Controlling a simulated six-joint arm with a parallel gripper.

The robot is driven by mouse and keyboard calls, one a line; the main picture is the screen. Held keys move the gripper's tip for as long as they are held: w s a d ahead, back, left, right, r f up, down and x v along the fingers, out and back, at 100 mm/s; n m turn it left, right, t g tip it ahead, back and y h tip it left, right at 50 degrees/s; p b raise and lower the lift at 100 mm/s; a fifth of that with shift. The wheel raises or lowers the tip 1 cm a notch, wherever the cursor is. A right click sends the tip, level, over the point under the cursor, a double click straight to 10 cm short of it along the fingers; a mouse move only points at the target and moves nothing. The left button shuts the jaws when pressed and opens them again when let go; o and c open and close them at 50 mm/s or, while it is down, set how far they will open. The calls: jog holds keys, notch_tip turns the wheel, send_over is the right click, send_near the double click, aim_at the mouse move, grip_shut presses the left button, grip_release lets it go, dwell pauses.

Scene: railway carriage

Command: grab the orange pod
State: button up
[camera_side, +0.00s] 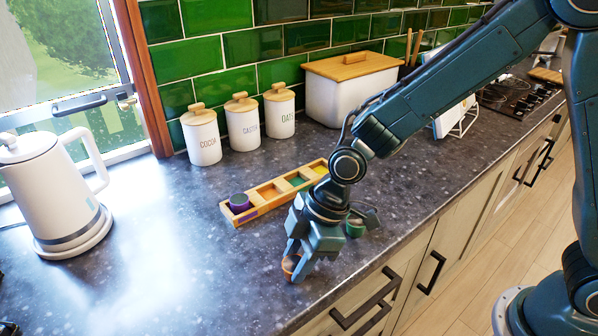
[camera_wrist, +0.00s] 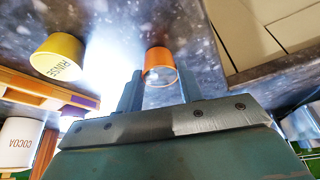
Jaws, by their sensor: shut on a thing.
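The orange pod (camera_side: 288,264) is on or just above the dark countertop near its front edge, partly hidden by my fingers in the side view. My gripper (camera_side: 296,268) points down at it, with its jaws shut on the pod. In the wrist view the orange pod (camera_wrist: 158,59) sits between the two fingertips of my gripper (camera_wrist: 160,78). I cannot tell whether the pod is touching the counter.
A yellow pod (camera_wrist: 60,56) shows in the wrist view. A kettle (camera_side: 50,195) stands left.

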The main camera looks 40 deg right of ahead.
aim_at(297, 263)
jog(key=shift+r, duration=0.1)
notch_tip(297, 263, up, 20)
jog(key=shift+f, duration=0.1)
jog(key=shift+c, duration=0.2)
dwell(0.6)
jog(key=shift+w, duration=0.1)
dwell(0.5)
